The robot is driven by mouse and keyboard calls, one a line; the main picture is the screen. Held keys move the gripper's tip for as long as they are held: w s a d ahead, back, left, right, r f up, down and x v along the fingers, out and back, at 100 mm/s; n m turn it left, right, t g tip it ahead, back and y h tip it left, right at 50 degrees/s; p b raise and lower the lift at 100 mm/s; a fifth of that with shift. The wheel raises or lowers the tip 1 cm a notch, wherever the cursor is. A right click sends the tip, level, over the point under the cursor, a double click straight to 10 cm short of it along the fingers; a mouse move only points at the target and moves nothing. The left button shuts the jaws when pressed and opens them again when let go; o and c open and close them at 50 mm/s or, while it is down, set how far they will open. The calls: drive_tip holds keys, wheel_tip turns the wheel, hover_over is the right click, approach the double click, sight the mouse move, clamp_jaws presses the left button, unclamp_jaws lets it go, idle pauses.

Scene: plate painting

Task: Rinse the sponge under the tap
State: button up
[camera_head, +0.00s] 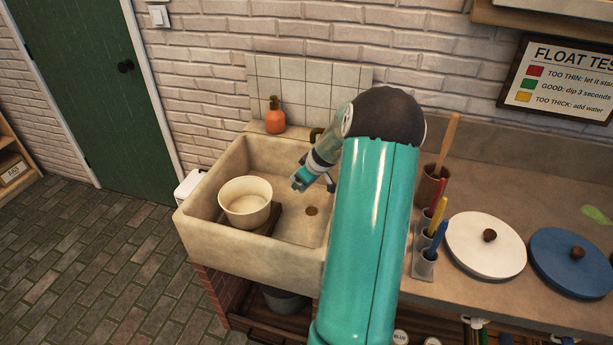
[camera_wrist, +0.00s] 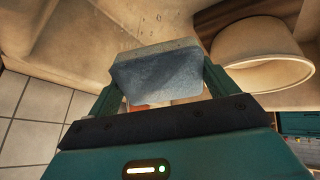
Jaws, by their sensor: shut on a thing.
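My gripper (camera_head: 301,180) is over the right half of the stone sink (camera_head: 205,208), pointing down and left. In the wrist view, the sponge (camera_wrist: 158,76), blue-grey with a paler layer, is clamped between my two fingers. I cannot make the sponge out clearly in the head view. A dark tap (camera_head: 316,133) at the back wall of the sink is mostly hidden behind my arm. No running water shows in either view.
A cream bowl (camera_head: 245,204) stands on a dark block in the left of the sink, left of my gripper. An orange soap bottle (camera_head: 275,118) stands on the back ledge. Tool holders and the white lid (camera_head: 486,247) are on the right counter.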

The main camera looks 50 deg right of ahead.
drive_tip(key=shift+s, duration=0.1)
drive_tip(key=s+a, duration=0.4)
drive_tip(key=s, duration=0.2)
drive_tip(key=shift+s, duration=0.4)
idle(0.3)
idle(1.1)
drive_tip(key=s+a+r, duration=0.2)
drive_tip(key=s+r, duration=0.2)
drive_tip(key=shift+s+a, duration=0.2)
idle(0.4)
